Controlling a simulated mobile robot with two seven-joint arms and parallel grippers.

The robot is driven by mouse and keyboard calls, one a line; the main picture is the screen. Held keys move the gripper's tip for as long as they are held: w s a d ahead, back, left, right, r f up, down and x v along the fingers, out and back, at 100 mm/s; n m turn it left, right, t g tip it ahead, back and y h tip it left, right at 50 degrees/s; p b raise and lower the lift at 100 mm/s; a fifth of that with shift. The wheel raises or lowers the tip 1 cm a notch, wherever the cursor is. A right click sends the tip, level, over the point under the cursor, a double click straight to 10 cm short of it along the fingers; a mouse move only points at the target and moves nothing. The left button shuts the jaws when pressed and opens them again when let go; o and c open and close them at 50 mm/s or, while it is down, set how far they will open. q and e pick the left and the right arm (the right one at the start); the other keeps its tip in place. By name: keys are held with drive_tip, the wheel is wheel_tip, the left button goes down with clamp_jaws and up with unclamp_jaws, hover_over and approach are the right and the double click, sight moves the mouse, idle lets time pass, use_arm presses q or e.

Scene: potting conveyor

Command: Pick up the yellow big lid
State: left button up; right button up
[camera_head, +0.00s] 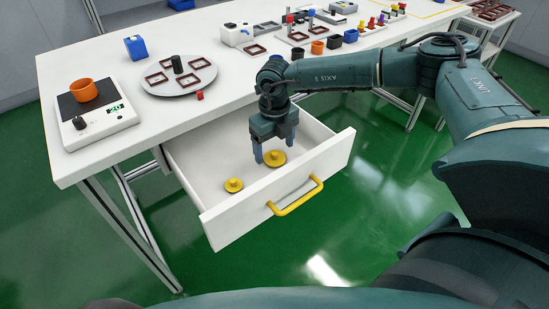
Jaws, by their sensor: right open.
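The big yellow lid (275,159) lies flat in the open white drawer (232,218), towards its right side. It is a round disc with a knob on top. A smaller yellow lid (233,185) lies in the same drawer, nearer the front and to the left. My right gripper (270,158) points down into the drawer over the big lid, with its two blue fingers apart. One finger overlaps the lid's left edge in the picture. I cannot tell whether the fingers touch it. My left gripper is not in view.
The drawer has a yellow handle (295,196) and raised walls around the lids. On the white table (110,60) stand a scale (98,124) with an orange pot (83,90), a round grey plate (200,84) with brown frames, and a blue box (136,47). Several small items stand further back.

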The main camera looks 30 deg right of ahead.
drive_tip(key=shift+f, duration=0.9)
drive_tip(key=c, duration=1.1)
drive_tip(key=shift+o, duration=0.2)
